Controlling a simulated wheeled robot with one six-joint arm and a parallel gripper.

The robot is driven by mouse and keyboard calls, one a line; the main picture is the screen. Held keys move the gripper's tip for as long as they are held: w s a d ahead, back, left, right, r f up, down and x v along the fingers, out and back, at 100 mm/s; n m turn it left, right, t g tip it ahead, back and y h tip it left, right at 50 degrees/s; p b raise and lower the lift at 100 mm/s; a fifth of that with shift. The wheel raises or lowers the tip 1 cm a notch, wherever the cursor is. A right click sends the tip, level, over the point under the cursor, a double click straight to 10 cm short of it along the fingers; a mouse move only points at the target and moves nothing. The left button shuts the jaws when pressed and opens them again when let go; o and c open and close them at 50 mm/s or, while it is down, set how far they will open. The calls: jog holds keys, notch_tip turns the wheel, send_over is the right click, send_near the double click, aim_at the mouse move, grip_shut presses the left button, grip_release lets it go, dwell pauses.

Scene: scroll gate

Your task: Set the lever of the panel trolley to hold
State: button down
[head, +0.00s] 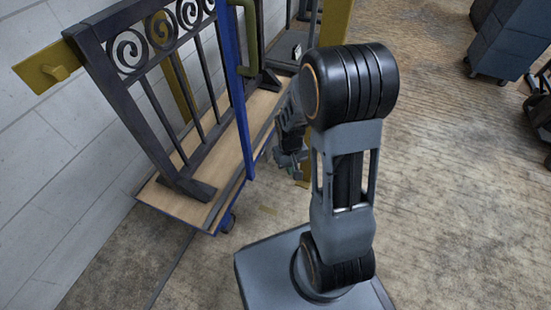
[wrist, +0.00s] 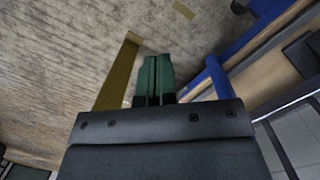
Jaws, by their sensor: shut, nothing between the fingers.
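The panel trolley (head: 215,165) has a wooden deck and blue frame, and carries a dark scroll gate panel (head: 125,95). A bent olive-green handle (head: 249,45) stands beside its blue upright (head: 232,75); I cannot tell whether this is the lever, and no hold mark is readable. My gripper (head: 290,163) is low beside the trolley's right edge, partly hidden by my arm. In the wrist view, its green fingers (wrist: 154,76) are together and empty, apart from the trolley's blue frame (wrist: 262,42) at the right.
A mustard-yellow post (head: 334,22) stands behind my arm; a yellow bar (wrist: 119,72) is left of the fingers in the wrist view. A dark cabinet (head: 508,40) stands far right. The floor between is open.

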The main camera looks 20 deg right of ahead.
jog(key=s+a+r+t, duration=0.2)
jog(key=s+r, duration=0.1)
jog(key=r, duration=0.5)
jog(key=s+a+r+t, duration=0.2)
jog(key=s+r, duration=0.1)
jog(key=r, duration=0.6)
jog(key=shift+s+a+r, duration=0.2)
jog(key=shift+s+a, duration=0.15)
jog(key=shift+a, duration=0.05)
